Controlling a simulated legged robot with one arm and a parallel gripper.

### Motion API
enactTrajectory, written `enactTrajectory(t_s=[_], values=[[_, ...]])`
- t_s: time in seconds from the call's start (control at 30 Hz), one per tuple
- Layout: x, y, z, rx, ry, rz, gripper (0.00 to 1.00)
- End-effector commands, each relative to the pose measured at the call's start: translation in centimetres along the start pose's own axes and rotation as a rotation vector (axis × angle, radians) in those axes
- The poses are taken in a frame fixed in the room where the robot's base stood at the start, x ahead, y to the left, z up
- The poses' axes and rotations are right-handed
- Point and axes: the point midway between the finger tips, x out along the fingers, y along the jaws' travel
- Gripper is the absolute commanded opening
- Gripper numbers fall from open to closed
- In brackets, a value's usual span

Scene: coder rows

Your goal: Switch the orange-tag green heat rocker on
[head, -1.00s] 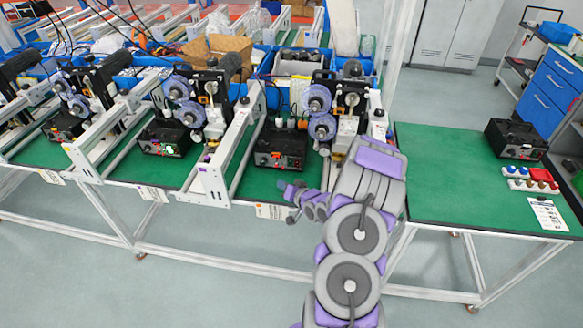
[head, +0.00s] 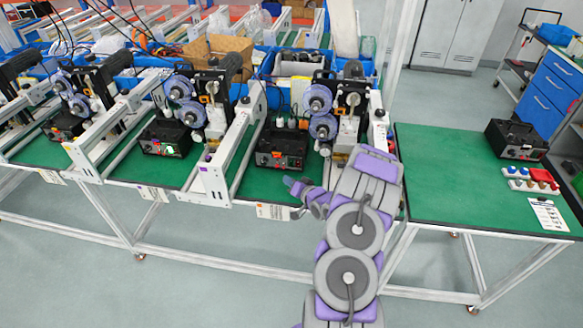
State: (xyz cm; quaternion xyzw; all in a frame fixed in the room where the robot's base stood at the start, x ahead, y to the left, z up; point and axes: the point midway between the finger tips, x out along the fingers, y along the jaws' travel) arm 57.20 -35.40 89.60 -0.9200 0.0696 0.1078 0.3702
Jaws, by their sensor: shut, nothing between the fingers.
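A black control box (head: 281,149) with small lit controls on its front stands on the green bench below the purple-and-grey reels of the middle-right machine. The green heat rocker and its orange tag are too small to make out clearly on that front. My gripper (head: 289,182) is shut and empty. In the picture it shows just below and slightly right of the box front, apart from it, with its fingers pointing up and left. My wrist and arm cover part of the bench to the right of the box.
A similar box (head: 166,138) with a bright green light stands to the left, behind white frame rails (head: 212,180). Paper labels (head: 272,211) hang on the bench's front edge. Another box (head: 516,140) stands on the right bench (head: 450,180), which has a wide clear area.

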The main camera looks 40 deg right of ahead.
Motion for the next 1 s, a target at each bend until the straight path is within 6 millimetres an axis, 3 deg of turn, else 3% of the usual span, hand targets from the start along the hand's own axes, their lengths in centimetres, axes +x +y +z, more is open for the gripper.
enactTrajectory(t_s=[0.43, 1.0], values=[[3.2, 2.4, -2.4, -0.001, -0.001, 0.001, 0.0], [3.5, 2.6, -2.6, 0.0, -0.001, 0.0, 0.0]])
